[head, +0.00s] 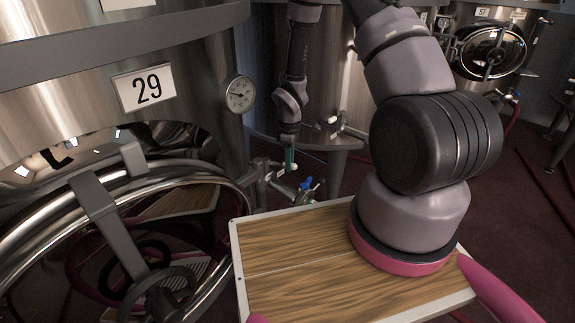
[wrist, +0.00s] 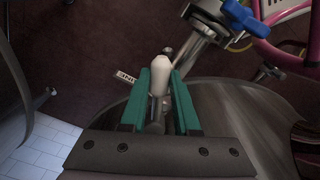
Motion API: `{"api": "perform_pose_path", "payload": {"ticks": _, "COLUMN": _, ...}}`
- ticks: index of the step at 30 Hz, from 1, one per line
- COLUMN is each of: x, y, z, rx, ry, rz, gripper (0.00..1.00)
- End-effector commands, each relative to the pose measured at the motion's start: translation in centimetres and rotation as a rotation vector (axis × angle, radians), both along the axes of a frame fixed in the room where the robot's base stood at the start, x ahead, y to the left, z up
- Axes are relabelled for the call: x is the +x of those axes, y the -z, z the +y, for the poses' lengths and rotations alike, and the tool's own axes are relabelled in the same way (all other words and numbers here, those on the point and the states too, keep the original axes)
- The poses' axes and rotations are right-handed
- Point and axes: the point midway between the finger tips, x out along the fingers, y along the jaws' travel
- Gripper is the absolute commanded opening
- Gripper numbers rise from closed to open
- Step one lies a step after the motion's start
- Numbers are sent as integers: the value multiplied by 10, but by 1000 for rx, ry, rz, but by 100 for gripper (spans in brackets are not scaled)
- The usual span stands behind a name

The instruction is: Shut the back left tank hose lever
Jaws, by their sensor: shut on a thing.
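My gripper (head: 290,158) hangs by the low outlet pipes beside the tank marked 29 (head: 190,80). In the wrist view its green fingers (wrist: 161,85) are closed around a slim part with a white rounded end (wrist: 161,68), which looks like a lever handle. A blue lever (head: 307,184) sits on a metal valve just below and right of the gripper. It also shows in the wrist view (wrist: 245,20), beyond the fingertips and apart from them. I cannot tell which of these is the back left tank hose lever.
A wood-topped board with a pale rim (head: 236,245) lies in front. A round hatch with a handwheel (head: 160,295) stands at left. Another tank with a round door (head: 490,52) is at the back right. Dark red floor (head: 515,215) is open at right.

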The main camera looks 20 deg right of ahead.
Motion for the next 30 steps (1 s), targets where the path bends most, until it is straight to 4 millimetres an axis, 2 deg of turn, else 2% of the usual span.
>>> {"api": "perform_pose_path", "payload": {"ticks": 13, "x": 39, "y": -1, "z": -14, "rx": 0, "ry": -424, "rz": -5, "gripper": 0}}
{"api": "perform_pose_path", "payload": {"ticks": 30, "x": 83, "y": -1, "z": -6, "rx": -1, "ry": -929, "rz": -6, "gripper": 0}}
